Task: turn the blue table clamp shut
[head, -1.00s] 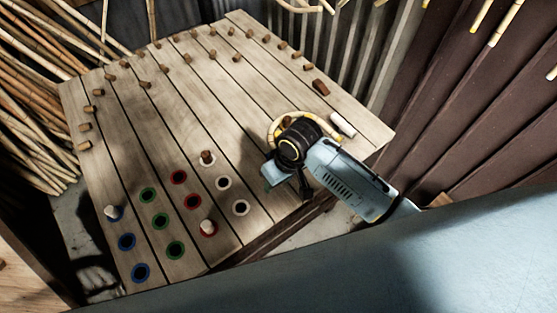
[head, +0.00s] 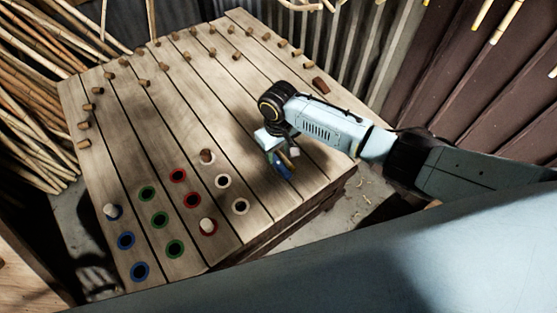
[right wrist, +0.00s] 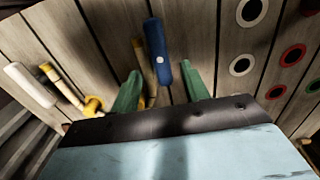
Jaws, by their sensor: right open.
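The blue table clamp (right wrist: 157,45) shows in the right wrist view as a blue bar with a pale round spot, lying along the planks. In the head view a small blue part of it (head: 283,170) shows just below my right gripper (head: 283,156). In the right wrist view, the green fingers of my right gripper (right wrist: 160,80) are spread apart, one on each side of the bar's near end. I cannot tell whether they touch it. A piece of tan cane (right wrist: 140,48) lies beside the bar, partly hidden. My left gripper is not in view.
A plank table (head: 155,110) holds wooden pegs along its far edges and coloured ring holes (head: 174,249) at the near left. In the right wrist view, a white cylinder (right wrist: 30,85) and a yellow-banded cane (right wrist: 65,88) lie to the left. Cane bundles (head: 30,110) stand left.

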